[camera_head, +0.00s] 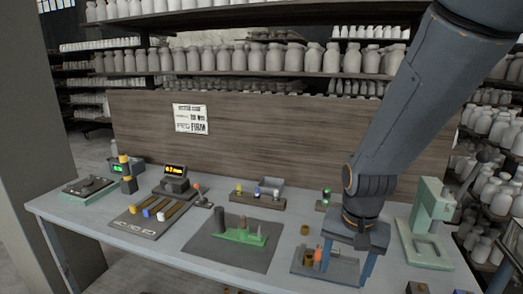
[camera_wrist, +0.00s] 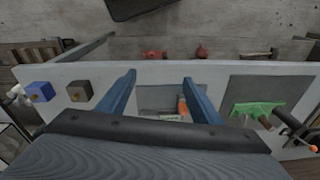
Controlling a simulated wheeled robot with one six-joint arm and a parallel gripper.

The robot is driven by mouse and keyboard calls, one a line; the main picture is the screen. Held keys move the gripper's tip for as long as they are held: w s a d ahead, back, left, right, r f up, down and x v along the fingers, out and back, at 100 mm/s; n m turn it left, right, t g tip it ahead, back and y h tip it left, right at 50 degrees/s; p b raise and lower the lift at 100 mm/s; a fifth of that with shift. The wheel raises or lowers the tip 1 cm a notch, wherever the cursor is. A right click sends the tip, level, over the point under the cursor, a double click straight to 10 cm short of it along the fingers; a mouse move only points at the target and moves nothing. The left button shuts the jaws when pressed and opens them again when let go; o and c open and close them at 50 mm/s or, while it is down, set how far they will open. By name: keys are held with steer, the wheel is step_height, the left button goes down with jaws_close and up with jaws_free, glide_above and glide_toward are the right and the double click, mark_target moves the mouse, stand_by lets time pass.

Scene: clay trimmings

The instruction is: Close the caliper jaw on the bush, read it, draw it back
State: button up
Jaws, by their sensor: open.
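A grey plate fixture (camera_head: 345,268), which looks like the caliper, lies on the bench at the front right. It carries an upright orange piece (camera_head: 318,255) and, beside it, a small brass part (camera_head: 308,257) that may be the bush. My gripper (camera_head: 343,272) is above this fixture, pointing down, its blue fingers spread and apart. In the wrist view the open fingers (camera_wrist: 159,80) frame the plate (camera_wrist: 160,97), with the orange piece (camera_wrist: 182,105) close to the right finger. Whether a finger touches it I cannot tell. My wrist hides part of the fixture, and I see no reading.
A dark mat (camera_head: 205,245) with a green stepped piece (camera_head: 240,236) lies to the left. A brass ring (camera_head: 304,230) stands behind the fixture. A pale green press (camera_head: 428,215) is to the right. An amber display (camera_head: 175,172) stands at the back left.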

steer(key=s+n, duration=0.2)
steer(key=s+f+n+b, duration=0.1)
steer(key=n, duration=0.2)
steer(key=shift+s+d, duration=0.15)
steer(key=shift+s, duration=0.25)
